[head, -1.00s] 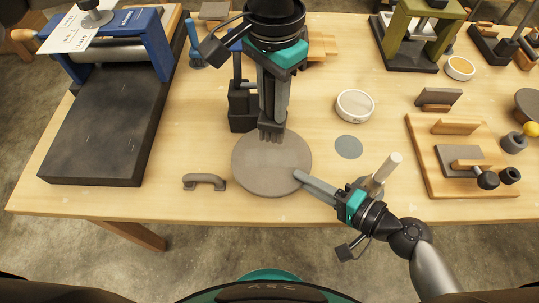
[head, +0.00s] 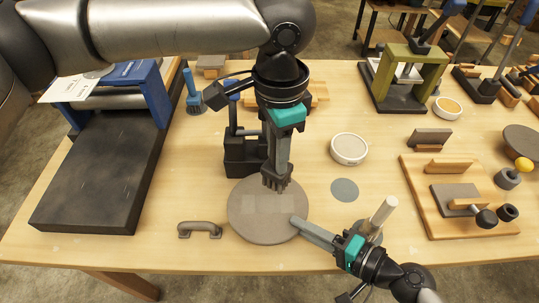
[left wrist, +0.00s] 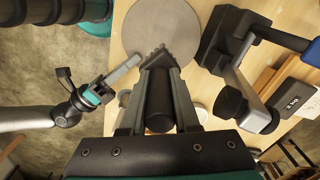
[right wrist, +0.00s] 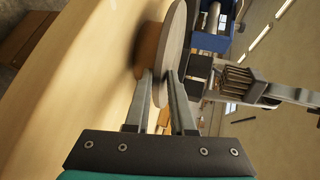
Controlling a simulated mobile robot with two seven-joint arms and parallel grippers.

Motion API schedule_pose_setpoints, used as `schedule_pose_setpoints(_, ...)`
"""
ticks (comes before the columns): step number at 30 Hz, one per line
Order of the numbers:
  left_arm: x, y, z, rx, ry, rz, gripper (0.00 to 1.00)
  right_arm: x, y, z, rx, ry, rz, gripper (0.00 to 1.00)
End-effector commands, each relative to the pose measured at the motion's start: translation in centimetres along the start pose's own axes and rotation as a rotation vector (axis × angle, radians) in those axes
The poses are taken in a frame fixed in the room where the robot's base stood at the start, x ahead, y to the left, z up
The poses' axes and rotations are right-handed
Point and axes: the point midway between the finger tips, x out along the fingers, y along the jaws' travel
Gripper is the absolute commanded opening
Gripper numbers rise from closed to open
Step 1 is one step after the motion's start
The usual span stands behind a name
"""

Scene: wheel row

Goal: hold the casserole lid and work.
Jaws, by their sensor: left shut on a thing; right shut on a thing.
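The casserole lid (head: 255,222) is a flat round grey-brown disc near the table's front edge. Faint paler square patches show on its top. My right gripper (head: 298,221) is shut on its right rim; the right wrist view shows the fingers (right wrist: 160,85) either side of the lid's edge (right wrist: 174,40). My left gripper (head: 277,172) points down over the lid's upper part, shut on a dark tool (left wrist: 159,105) with a toothed end. The tool's end is at the lid's surface; whether it touches is unclear. A brown shape under the lid (right wrist: 150,45) is blurred.
A loose curved handle (head: 200,229) lies left of the lid. A black box-like device (head: 243,155) stands close behind it. A slab roller (head: 105,180) fills the left. A white bowl (head: 349,149), grey disc (head: 344,190) and wooden board (head: 460,228) are right.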

Motion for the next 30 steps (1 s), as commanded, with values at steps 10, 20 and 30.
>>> schedule_pose_setpoints(10, 1.3, 0.9, -2.4, 0.578, 0.005, 0.002, 0.0, 0.0, 0.2, 0.1, -0.002, -0.002, 0.005, 0.0)
schedule_pose_setpoints(20, 1.9, 1.6, -3.7, 0.924, 0.009, 0.003, 0.0, 0.0, 0.2, 0.1, -0.002, -0.002, 0.004, 0.0)
schedule_pose_setpoints(30, 2.0, 1.6, -3.8, 0.967, 0.009, 0.002, 0.0, 0.0, 0.2, 0.1, -0.002, -0.002, 0.004, 0.0)
